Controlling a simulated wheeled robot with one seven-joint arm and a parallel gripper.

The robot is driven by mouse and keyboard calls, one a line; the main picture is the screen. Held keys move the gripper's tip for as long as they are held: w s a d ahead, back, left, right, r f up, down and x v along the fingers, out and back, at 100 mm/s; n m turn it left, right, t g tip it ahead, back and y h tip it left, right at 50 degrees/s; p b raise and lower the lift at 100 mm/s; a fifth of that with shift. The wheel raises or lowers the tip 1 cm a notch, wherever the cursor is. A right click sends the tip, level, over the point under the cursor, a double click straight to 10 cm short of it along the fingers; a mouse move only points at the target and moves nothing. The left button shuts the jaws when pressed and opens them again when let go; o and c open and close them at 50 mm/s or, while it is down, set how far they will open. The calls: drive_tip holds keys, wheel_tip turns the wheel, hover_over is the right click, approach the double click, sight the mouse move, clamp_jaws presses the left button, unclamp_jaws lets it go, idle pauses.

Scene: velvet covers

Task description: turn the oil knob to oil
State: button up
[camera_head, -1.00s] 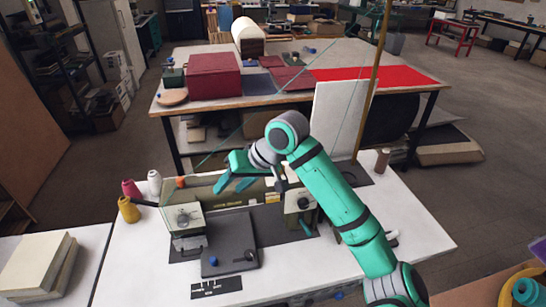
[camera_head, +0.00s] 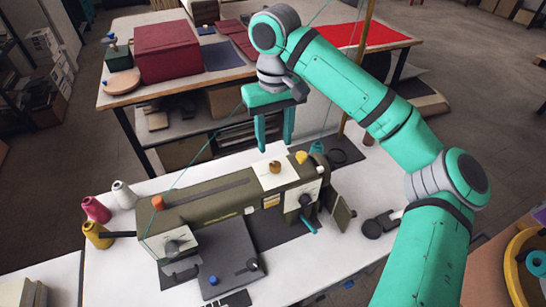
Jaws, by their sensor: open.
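An olive-green sewing machine (camera_head: 215,205) lies across the white table. A white plate (camera_head: 268,184) on its top bears a round orange-brown knob (camera_head: 275,167), which looks like the oil knob. Its markings are too small to read, so its setting cannot be told. My gripper (camera_head: 275,149) is open and empty, with both teal fingers pointing down. In the picture its fingertips are just above the knob, one to each side; their exact height and depth cannot be told.
A yellow knob (camera_head: 301,157) and a teal part (camera_head: 316,147) stand right of the plate. A dark knob (camera_head: 305,199) is on the machine's front. Thread cones (camera_head: 96,210) stand at left. A pole (camera_head: 363,50) rises behind. The table's right front is mostly clear.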

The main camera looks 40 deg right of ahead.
sight(275, 164)
wheel_tip(275, 164, down, 8)
drive_tip(key=shift+s+f, duration=0.1)
idle(0.4)
drive_tip(key=c, duration=1.1)
